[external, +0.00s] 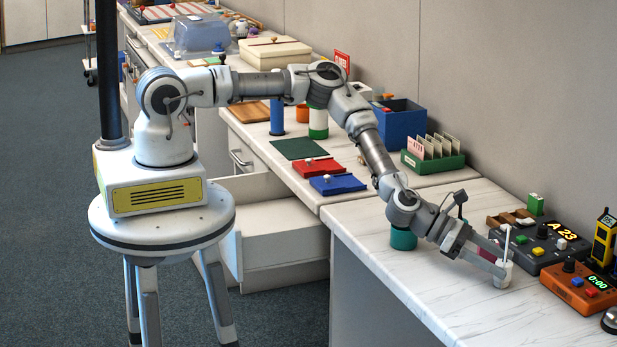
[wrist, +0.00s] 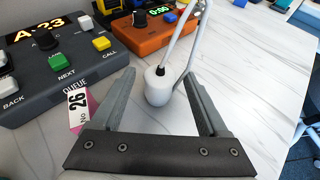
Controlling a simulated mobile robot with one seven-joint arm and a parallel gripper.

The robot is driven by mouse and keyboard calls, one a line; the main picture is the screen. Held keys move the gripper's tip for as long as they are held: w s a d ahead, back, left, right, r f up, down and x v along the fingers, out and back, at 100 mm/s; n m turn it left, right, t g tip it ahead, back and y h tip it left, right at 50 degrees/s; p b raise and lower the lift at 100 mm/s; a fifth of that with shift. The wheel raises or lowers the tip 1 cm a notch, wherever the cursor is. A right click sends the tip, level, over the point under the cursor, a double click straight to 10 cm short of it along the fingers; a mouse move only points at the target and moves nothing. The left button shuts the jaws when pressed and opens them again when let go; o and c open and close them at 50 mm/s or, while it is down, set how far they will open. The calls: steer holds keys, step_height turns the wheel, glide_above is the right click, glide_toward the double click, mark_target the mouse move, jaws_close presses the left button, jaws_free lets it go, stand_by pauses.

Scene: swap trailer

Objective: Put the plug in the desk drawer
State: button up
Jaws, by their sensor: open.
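A white rounded piece that looks like the plug (wrist: 158,88) stands on the counter between my gripper's fingers, with a dark collar and pale thin rods or cord rising from its top. It also shows in the external view (external: 504,273), partly behind a finger. My gripper (wrist: 160,76) is open around it; I cannot tell whether either finger touches it. In the external view my gripper (external: 499,263) is low over the right counter. The desk drawer (external: 285,246) is pulled out below the middle desk, left of the counter; the visible part of its inside looks empty.
A dark queue console (external: 540,243) and an orange timer box (external: 575,287) stand close behind the plug. A teal cylinder (external: 403,238) stands under my arm. Red (external: 305,167) and blue (external: 337,184) pieces lie above the drawer.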

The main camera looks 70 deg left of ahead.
steer(key=v, duration=0.7)
steer(key=shift+s+a+r, duration=0.15)
steer(key=shift+s+r+m, duration=0.1)
steer(key=shift+r+m, duration=0.2)
steer(key=shift+m, duration=0.2)
steer(key=s+a+r+m+g+y, duration=0.2)
steer(key=s+a+r+m+y, duration=0.2)
steer(key=a+r+m, duration=0.8)
steer(key=s+a+r+m+g+y, duration=0.2)
steer(key=s+a+r+m+y, duration=0.15)
steer(key=a+r+m, duration=0.8)
steer(key=s+a+r+y, duration=0.1)
steer(key=s+a+r, duration=0.2)
steer(key=s+a, duration=0.4)
steer(key=s+a+r+m+y, duration=0.1)
steer(key=s+a+r, duration=0.2)
steer(key=s+a, duration=0.3)
steer(key=shift+s+a+r, duration=0.35)
steer(key=shift+a, duration=0.55)
steer(key=shift+o, duration=0.4)
steer(key=s+a+r+m, duration=0.1)
steer(key=s+a, duration=0.1)
steer(key=s, duration=0.5)
steer(key=shift+a, duration=0.35)
steer(key=shift+m, duration=0.25)
steer(key=shift+w, duration=0.1)
